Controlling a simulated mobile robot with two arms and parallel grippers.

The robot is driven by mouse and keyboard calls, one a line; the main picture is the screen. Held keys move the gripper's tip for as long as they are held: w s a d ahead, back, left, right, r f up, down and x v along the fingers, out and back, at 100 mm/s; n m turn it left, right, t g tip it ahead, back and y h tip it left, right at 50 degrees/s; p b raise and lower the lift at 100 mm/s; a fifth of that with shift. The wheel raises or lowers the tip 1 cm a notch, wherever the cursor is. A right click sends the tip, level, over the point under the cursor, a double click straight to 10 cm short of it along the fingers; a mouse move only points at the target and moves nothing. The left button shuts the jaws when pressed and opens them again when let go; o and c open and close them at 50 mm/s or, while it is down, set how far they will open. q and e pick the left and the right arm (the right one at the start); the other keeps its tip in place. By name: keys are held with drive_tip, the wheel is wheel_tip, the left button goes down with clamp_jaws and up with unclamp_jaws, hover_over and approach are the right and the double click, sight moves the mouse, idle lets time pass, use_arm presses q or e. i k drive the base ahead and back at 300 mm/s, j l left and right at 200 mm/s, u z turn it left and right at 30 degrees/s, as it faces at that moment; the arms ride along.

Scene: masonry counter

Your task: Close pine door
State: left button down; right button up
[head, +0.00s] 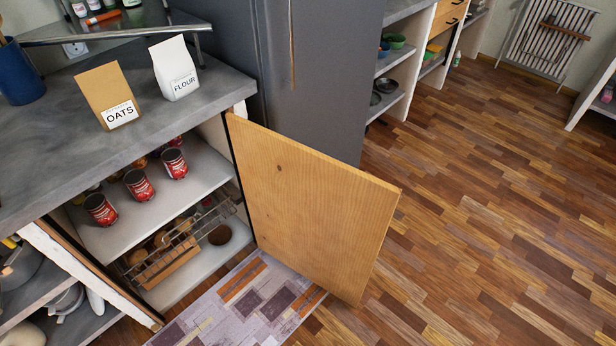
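The pine door (315,205) stands wide open in the middle of the head view. It is hinged at its left edge, on the right side of the cabinet opening, and swings out over the floor. Its flat wooden face shows a dark knot, and I see no handle on that face. The open cabinet (205,165) shows red cans on its upper shelf, with a wire rack and a basket below. Neither of my grippers is in the view.
The grey counter (60,150) carries an oats bag (107,95), a flour bag (174,68) and a blue utensil pot (18,75). A patterned rug (240,305) lies before the cabinet, partly under the door. A dark grey fridge (315,70) stands behind the door. Wooden floor (480,200) is clear at right.

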sight(326, 219)
drive_tip(key=k+j+u, duration=0.15)
drive_tip(key=k+u, duration=0.35)
drive_tip(key=k, duration=0.15)
drive_tip(key=l+u, duration=0.1)
drive_tip(key=u, duration=0.3)
drive_tip(key=i+l+u, duration=0.1)
drive_tip(key=u, duration=0.35)
drive_tip(key=l+u, duration=0.1)
drive_tip(key=u, duration=0.3)
drive_tip(key=l+u, duration=0.15)
drive_tip(key=u, duration=0.25)
drive_tip(key=l+u, duration=0.1)
drive_tip(key=u, duration=0.35)
drive_tip(key=k+l, duration=0.15)
drive_tip(key=l, duration=0.35)
drive_tip(key=k+l, duration=0.15)
drive_tip(key=l, duration=0.35)
drive_tip(key=k+l, duration=0.15)
drive_tip(key=l, duration=0.35)
drive_tip(key=k+l, duration=0.15)
drive_tip(key=l, duration=0.35)
drive_tip(key=k+l, duration=0.15)
drive_tip(key=l, duration=0.35)
drive_tip(key=k+l, duration=0.1)
drive_tip(key=l, duration=0.4)
drive_tip(key=k+l, duration=0.15)
drive_tip(key=l, duration=0.35)
drive_tip(key=k+l, duration=0.15)
drive_tip(key=l, duration=0.35)
